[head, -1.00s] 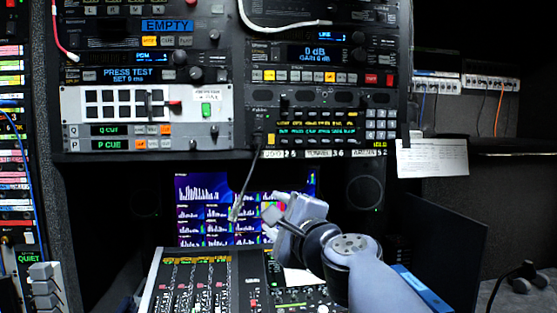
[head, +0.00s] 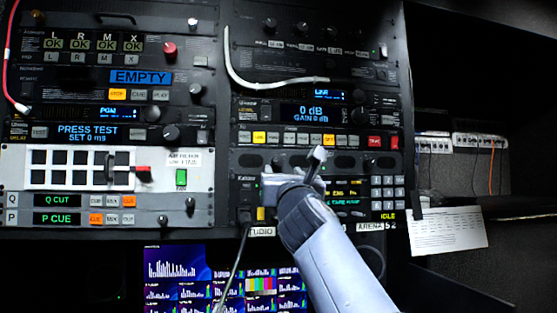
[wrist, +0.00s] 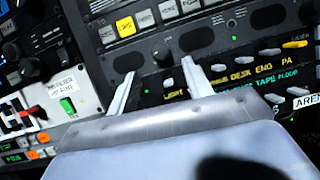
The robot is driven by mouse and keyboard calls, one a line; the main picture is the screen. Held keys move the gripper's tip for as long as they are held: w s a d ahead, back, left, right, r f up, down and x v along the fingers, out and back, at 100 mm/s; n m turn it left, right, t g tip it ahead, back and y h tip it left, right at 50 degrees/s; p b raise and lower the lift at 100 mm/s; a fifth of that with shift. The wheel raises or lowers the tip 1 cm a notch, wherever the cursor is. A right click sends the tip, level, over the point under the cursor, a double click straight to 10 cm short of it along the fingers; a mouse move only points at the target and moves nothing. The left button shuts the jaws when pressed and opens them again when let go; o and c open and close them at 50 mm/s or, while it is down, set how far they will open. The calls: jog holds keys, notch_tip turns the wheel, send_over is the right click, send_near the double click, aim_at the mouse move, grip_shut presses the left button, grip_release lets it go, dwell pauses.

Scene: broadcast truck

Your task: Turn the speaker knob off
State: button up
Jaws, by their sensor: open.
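My gripper (head: 291,167) is open and empty in front of the intercom panel in the rack. In the wrist view its two fingers (wrist: 158,68) point at the strip below the dark oval speaker grilles. A small dark knob (wrist: 162,54) shows between the fingertips, slightly beyond them. I cannot read a label on it, so I cannot tell for sure that it is the speaker knob, nor which way it is turned. I see no contact with it. In the head view my gripper and arm hide this part of the panel.
Lit buttons and a keypad (head: 388,192) lie right of my gripper. The 0 dB unit (head: 308,111) is above. A grey panel with a green switch (head: 181,178) and a red-tipped lever stands left. A cable (head: 238,262) hangs below, before the monitor (head: 176,268).

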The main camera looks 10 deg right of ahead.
aim_at(279, 161)
jog(key=p+x, duration=0.2)
jog(key=x, duration=0.4)
jog(key=shift+w+r+p, duration=0.15)
jog(key=shift+w+p, duration=0.25)
jog(key=c, duration=1)
jog(key=shift+r+n+p, duration=0.1)
jog(key=shift+n+p, duration=0.3)
jog(key=shift+d+n+y+p, duration=0.1)
jog(key=shift+n+y+p, duration=0.2)
jog(key=shift+y+p, duration=0.1)
jog(key=n+y+p, duration=0.1)
jog(key=n+p, duration=0.1)
jog(key=n, duration=0.1)
jog(key=shift+r+y, duration=0.15)
jog(key=shift+y, duration=0.15)
jog(key=shift+d+n+g+y+p, duration=0.15)
jog(key=shift+n+y+p, duration=0.55)
jog(key=shift+n, duration=0.85)
jog(key=shift+n+g+y+p, duration=0.3)
jog(key=shift+n+y, duration=0.7)
jog(key=shift+n, duration=0.55)
